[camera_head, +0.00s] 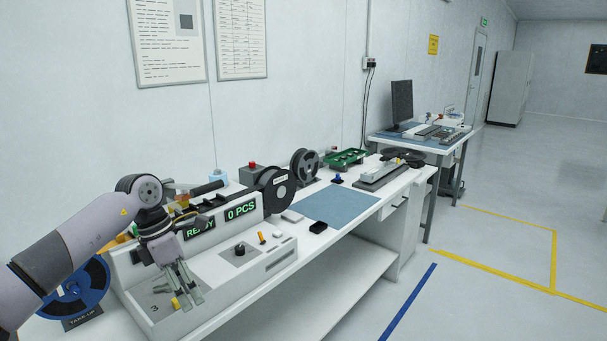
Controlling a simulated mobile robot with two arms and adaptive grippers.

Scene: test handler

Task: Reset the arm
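My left arm (75,245) comes in from the left and bends down over the white test handler (240,275). Its gripper (190,301) points down in front of the handler's panel, near the front-left part. Its two thin grey fingers stand apart and seem to hold nothing. A small yellow piece (175,303) shows beside the left fingertip; I cannot tell whether they touch. My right gripper is not in view.
A blue take-up reel (80,291) stands left, below my arm. A black reel (277,189), a green tray (345,157) and a blue mat (340,205) are farther along the bench. A second table with a monitor (402,100) stands behind. The floor at right is clear.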

